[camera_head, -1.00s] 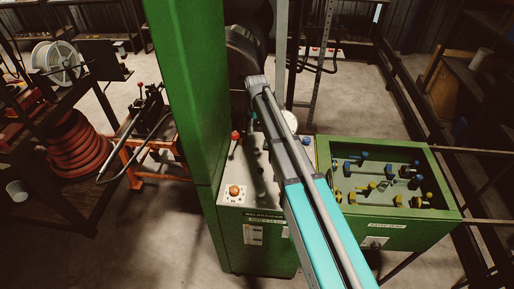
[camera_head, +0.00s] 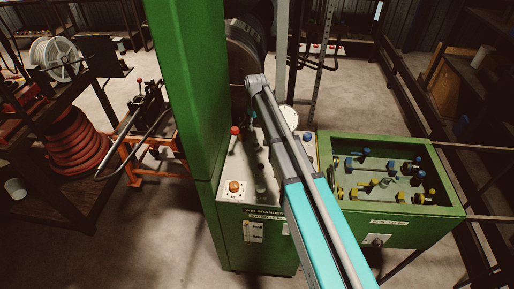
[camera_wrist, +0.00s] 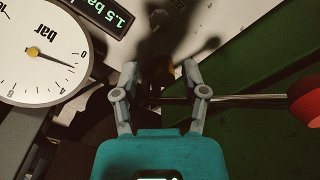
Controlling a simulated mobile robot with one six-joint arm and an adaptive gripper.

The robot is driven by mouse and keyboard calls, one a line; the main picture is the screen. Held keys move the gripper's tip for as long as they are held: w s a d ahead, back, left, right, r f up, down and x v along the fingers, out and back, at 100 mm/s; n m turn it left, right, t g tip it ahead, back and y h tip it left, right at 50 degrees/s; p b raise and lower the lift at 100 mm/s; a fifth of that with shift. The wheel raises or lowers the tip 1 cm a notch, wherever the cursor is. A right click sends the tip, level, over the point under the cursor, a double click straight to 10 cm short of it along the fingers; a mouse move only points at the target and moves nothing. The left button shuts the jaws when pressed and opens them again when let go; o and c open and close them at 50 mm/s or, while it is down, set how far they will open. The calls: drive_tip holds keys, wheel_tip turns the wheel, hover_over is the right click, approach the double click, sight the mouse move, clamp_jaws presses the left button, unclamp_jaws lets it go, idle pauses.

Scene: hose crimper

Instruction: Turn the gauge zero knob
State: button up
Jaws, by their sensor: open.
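The head view hides the fingers behind my arm.
A lever with a red knob (camera_wrist: 304,98) reaches in from the right of the wrist view, its rod passing close to the fingers. The head view shows an orange button (camera_head: 234,187), a green column (camera_head: 180,90) and a green tray of bolts (camera_head: 440,214).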

sight(256, 145)
drive_tip(key=shift+f+b, duration=5.45)
drive_tip(key=shift+f, duration=0.3)
clamp_jaws()
